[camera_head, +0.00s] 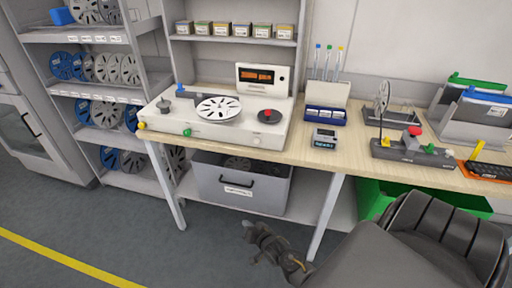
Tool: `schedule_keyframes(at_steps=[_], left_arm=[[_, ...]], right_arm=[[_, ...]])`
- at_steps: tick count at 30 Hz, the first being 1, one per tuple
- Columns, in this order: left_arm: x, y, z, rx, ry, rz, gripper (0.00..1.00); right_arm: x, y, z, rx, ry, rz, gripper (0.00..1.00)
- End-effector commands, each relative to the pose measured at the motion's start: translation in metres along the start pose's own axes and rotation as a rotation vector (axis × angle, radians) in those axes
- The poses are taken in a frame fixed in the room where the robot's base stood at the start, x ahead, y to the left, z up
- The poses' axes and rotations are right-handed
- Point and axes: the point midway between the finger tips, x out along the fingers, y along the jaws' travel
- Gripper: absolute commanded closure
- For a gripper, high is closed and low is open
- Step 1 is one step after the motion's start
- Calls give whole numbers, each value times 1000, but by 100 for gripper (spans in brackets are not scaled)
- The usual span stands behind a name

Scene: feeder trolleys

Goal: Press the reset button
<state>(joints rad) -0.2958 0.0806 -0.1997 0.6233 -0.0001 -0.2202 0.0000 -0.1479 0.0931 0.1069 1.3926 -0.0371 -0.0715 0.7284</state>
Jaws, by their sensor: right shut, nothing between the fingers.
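A white counting machine (175,128) stands on the wooden table. It carries a white reel (218,109), a lit orange display (257,76) and a black disc with a red knob (267,115). A green button (187,132) and a yellow button (142,126) sit on its front edge. No label is readable, so I cannot tell which one is the reset button. My right gripper (249,229) is shut and empty, low in front of the table, apart from the machine and below the table top. My left gripper is not in view.
A grey bin (240,191) stands under the table and a green crate (369,200) is further right. Reel shelves (100,95) are left.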

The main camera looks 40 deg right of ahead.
Motion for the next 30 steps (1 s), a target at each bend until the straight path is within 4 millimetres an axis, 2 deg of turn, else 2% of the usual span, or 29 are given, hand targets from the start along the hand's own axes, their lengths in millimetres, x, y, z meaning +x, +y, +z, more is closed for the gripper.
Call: schedule_keyframes(at_steps=[1, 3, 6, 9, 12, 15, 18, 30], left_arm=[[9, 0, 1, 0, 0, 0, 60], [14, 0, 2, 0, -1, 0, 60], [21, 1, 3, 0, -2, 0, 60], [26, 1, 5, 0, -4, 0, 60], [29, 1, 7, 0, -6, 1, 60], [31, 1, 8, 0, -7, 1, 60], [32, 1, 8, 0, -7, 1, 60], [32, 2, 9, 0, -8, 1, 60]], right_arm=[[6, -12, -30, 49, 72, -39, 100], [8, -31, -74, 122, 166, -97, 100], [2, -54, -129, 213, 281, -181, 100], [-10, -73, -175, 285, 372, -260, 100], [-22, -86, -206, 335, 434, -322, 100], [-31, -95, -226, 365, 473, -364, 100], [-36, -99, -236, 381, 492, -385, 100], [-37, -99, -239, 384, 495, -390, 100]])
